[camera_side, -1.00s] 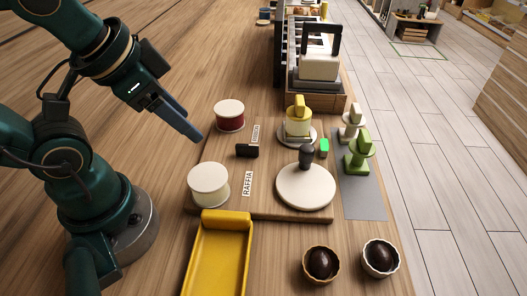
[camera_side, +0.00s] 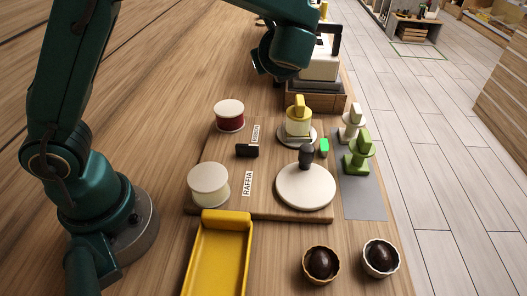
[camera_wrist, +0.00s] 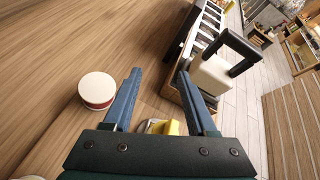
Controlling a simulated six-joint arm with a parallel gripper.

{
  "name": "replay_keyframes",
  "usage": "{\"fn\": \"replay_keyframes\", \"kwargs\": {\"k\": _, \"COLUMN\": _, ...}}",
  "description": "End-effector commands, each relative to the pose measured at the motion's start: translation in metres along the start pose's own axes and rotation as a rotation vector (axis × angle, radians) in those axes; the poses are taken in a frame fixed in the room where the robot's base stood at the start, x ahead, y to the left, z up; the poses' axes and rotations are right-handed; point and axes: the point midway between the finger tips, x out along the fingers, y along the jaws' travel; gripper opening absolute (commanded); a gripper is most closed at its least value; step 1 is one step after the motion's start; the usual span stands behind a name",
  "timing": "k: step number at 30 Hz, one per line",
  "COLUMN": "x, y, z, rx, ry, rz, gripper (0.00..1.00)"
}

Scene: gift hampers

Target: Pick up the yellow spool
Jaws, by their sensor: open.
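The yellow spool (camera_side: 298,124) stands upright on a pale round base on the wooden board, with a yellow grip on its top. In the wrist view only a yellow part of the spool (camera_wrist: 167,127) shows, low between the fingers and partly hidden by the gripper body. My gripper (camera_wrist: 158,74) is open and empty, its two blue fingers apart. In the side view my wrist is above and behind the spool, and the fingers cannot be made out there.
A white-topped red spool (camera_side: 229,116) and a cream spool (camera_side: 209,185) stand on the board's left. A white disc with a dark knob (camera_side: 306,187) is in front. Green (camera_side: 359,158) and cream (camera_side: 350,129) pieces stand right. A wooden crate (camera_side: 316,102) is behind.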

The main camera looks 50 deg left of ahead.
Motion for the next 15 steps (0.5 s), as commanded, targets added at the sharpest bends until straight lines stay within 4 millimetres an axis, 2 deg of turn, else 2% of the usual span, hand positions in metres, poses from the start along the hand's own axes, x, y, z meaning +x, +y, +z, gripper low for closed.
{"fn": "replay_keyframes", "kwargs": {"k": 1, "x": 0.002, "y": -0.011, "z": -0.017, "rx": 0.078, "ry": -0.024, "rz": -0.024, "gripper": 0.57}}
{"fn": "replay_keyframes", "kwargs": {"k": 4, "x": 0.004, "y": -0.026, "z": -0.046, "rx": 0.192, "ry": -0.064, "rz": -0.070, "gripper": 0.57}}
{"fn": "replay_keyframes", "kwargs": {"k": 9, "x": 0.004, "y": -0.031, "z": -0.089, "rx": 0.302, "ry": -0.074, "rz": -0.104, "gripper": 0.57}}
{"fn": "replay_keyframes", "kwargs": {"k": 12, "x": 0.004, "y": -0.027, "z": -0.103, "rx": 0.342, "ry": -0.070, "rz": -0.105, "gripper": 0.57}}
{"fn": "replay_keyframes", "kwargs": {"k": 15, "x": 0.005, "y": -0.026, "z": -0.109, "rx": 0.358, "ry": -0.068, "rz": -0.109, "gripper": 0.57}}
